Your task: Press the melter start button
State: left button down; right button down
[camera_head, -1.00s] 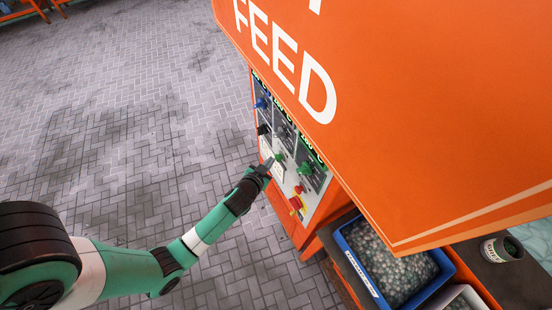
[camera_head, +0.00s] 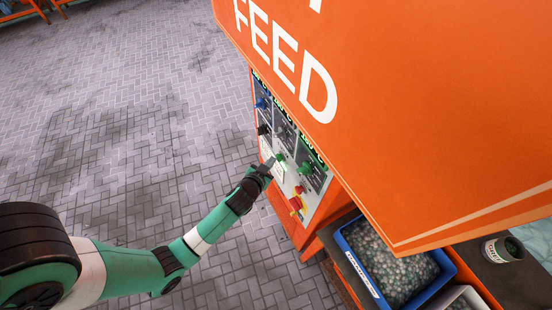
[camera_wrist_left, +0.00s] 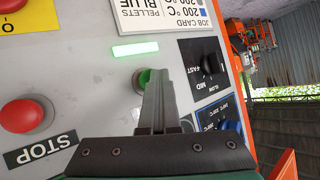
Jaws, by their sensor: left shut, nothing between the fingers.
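The control panel (camera_head: 317,200) is on the side of the orange machine. My left gripper (camera_head: 267,165) is shut and empty, its tips at the panel. In the left wrist view the shut fingers (camera_wrist_left: 158,85) overlap a green button (camera_wrist_left: 143,79), covering most of it; they look to be at or against it, but contact cannot be made out. A green strip (camera_wrist_left: 135,49) beside the button is lit. A red button (camera_wrist_left: 22,115) sits to the left, above an upside-down STOP label (camera_wrist_left: 40,149). My right gripper is not in view.
A speed knob (camera_wrist_left: 211,65) and a blue knob (camera_wrist_left: 230,127) are right of the fingers. Another red button on yellow (camera_wrist_left: 10,5) is at the upper left. A blue bin of pellets (camera_head: 352,262) stands beside the machine. The paved floor to the left is clear.

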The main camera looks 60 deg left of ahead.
pick_arm(q)
jog(key=shift+s+p, duration=0.35)
jog(key=shift+s, duration=0.4)
jog(key=shift+s+p, duration=1.05)
jog(key=shift+s, duration=1.5)
